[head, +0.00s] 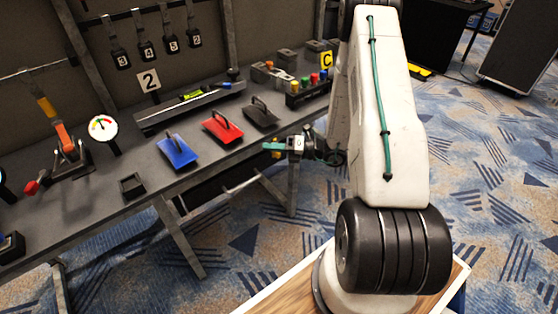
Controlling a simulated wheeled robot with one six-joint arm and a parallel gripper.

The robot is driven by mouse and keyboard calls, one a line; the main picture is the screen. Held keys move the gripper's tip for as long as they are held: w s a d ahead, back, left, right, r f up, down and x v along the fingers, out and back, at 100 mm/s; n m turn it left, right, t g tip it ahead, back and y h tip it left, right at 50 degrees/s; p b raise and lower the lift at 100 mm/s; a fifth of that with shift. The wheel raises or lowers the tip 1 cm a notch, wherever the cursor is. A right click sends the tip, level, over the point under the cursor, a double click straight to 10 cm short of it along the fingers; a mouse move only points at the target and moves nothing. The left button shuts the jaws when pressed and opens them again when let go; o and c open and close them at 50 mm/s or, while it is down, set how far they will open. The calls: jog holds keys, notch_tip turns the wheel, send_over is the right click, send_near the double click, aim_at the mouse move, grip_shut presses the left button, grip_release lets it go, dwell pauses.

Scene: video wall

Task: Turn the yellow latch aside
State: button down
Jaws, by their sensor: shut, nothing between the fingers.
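No part is plainly recognisable as the yellow latch. The nearest match is a yellow piece (46,106) on a lever device with an orange arm (64,136) and a red knob (31,187), at the left of the bench. I cannot tell if that piece is the latch. My gripper (271,149), with teal fingertips, is shut and empty. It is in front of the bench's front edge, far to the right of the lever device and close to the black-handled plate. A small orange spot shows just below the fingertips; its nature is unclear.
The grey bench (100,217) carries a blue plate (177,150), a red plate (222,128) and a black plate (261,114), all with handles. Carpet lies open to the right.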

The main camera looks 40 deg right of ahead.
jog(key=s+d+f+m+t+h, duration=0.2)
jog(key=d+f+m+h, duration=0.1)
jog(key=f+m, duration=0.2)
jog(key=s+d+f+m+t+h, duration=0.1)
jog(key=d+f+m+h, duration=0.3)
jog(key=f, duration=0.6)
jog(key=shift+s+m+t, duration=0.35)
jog(key=shift+m+t, duration=0.55)
jog(key=shift+m, duration=0.1)
jog(key=w, duration=0.9)
jog(key=shift+w+d, duration=0.15)
jog(key=shift+w, duration=0.1)
